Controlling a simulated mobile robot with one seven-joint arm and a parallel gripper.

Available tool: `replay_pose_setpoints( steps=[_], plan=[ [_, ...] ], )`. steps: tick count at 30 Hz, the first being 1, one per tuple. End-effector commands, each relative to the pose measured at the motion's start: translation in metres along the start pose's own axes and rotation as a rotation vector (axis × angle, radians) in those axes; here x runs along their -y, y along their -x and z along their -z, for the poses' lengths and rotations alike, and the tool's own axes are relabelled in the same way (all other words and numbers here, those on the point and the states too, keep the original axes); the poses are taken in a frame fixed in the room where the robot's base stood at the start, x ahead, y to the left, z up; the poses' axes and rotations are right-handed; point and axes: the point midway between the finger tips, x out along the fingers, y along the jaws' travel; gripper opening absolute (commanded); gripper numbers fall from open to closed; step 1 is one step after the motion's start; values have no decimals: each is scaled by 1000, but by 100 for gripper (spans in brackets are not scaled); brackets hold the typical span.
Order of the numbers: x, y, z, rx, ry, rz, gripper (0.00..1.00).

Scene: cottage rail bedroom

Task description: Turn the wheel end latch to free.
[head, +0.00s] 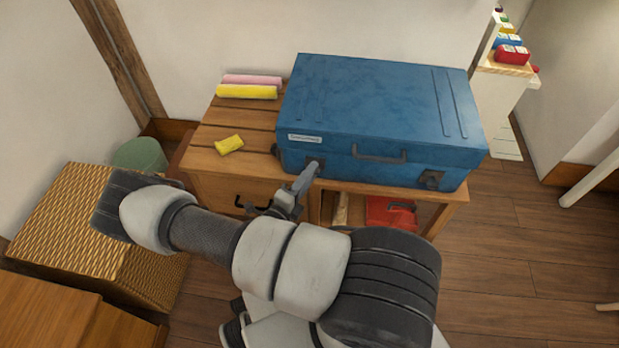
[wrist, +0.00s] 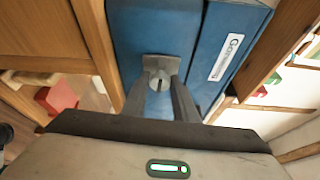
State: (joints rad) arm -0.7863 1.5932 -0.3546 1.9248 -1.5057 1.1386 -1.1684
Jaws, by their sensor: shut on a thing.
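A blue case (head: 385,100) lies flat on a wooden bench, its front side with the handle (head: 380,155) facing me. A dark latch (head: 430,180) sits near the right end of that side. My gripper (head: 311,172) is at the left end of the side, shut on the grey latch (wrist: 161,64) there. In the wrist view, my gripper (wrist: 162,90) has its two fingers either side of the latch's lower part. In the head view my gripper mostly hides this latch. I cannot tell the latch's exact turn, or clearly make out wheels.
The slatted bench (head: 205,150) holds a yellow sponge (head: 229,145), a yellow roll (head: 246,91) and a pink roll (head: 252,79). A red box (head: 390,213) sits beneath the bench top. A wicker chest (head: 75,215) stands at the left.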

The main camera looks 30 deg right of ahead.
Motion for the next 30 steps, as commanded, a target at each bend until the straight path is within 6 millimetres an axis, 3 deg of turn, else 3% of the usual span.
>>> replay_pose_setpoints(
  steps=[23, 24, 26, 30],
  plan=[
    [-1, 0, 0, 2, 89, 35, 4],
    [-1, 0, 0, 2, 89, 35, 33],
    [-1, 0, 0, 2, 89, 35, 43],
    [-1, 0, 0, 2, 88, 35, 44]
  ],
)
